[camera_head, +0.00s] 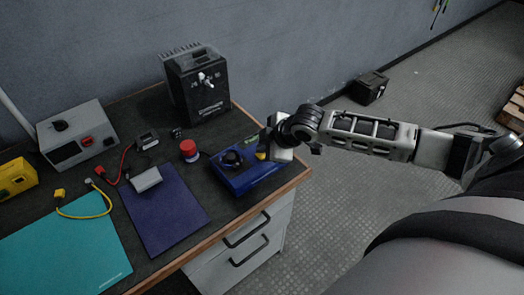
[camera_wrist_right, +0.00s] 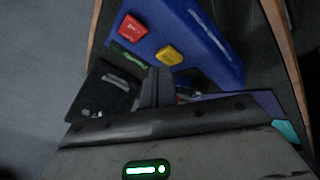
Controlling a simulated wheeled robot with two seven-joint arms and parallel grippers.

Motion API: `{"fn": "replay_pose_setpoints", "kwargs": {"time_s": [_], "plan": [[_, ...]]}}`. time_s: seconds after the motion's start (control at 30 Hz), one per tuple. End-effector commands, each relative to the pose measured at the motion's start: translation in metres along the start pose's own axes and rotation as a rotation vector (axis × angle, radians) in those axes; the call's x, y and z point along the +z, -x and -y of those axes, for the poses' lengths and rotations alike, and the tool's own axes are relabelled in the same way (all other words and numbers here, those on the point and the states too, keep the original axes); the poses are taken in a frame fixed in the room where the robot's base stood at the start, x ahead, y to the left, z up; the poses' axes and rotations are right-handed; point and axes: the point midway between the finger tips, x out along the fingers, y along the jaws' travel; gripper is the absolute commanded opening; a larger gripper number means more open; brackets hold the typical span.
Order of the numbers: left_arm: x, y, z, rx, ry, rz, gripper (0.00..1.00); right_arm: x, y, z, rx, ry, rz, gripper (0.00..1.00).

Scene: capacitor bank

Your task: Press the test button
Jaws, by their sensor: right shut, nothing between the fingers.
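A blue box (camera_head: 240,178) stands at the right corner of the bench, with a black round part (camera_head: 232,159) on it. The right wrist view shows the blue box (camera_wrist_right: 212,45) with a red button (camera_wrist_right: 132,27) and a yellow button (camera_wrist_right: 170,55). The yellow button (camera_head: 261,155) shows partly in the head view. Which button is the test button I cannot read. My right gripper (camera_head: 266,142) is over the box's right part, shut and empty. In the wrist view its fingers (camera_wrist_right: 156,86) appear just below the yellow button; contact cannot be told. My left gripper is out of view.
A red-topped knob (camera_head: 188,148) stands left of the box. A black unit (camera_head: 197,85) stands behind, and a grey box (camera_head: 78,135) at left. A purple mat (camera_head: 165,210) and a teal mat (camera_head: 70,245) lie in front. Cables lie at left.

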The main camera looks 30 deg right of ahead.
Motion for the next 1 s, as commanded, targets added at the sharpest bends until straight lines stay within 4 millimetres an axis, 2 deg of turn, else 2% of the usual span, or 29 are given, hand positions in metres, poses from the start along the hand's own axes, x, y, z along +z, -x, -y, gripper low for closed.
{"fn": "replay_pose_setpoints", "kwargs": {"time_s": [0.37, 0.87, 1.0], "plan": [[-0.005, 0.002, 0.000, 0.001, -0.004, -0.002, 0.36, -0.002, 0.003, -0.001, 0.000, 0.000, -0.001, 0.00], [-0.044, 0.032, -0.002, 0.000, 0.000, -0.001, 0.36, -0.020, 0.037, -0.019, -0.001, 0.000, 0.000, 0.00], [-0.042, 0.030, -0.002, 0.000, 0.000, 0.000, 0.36, -0.024, 0.044, -0.024, 0.001, 0.000, -0.002, 0.00]]}}
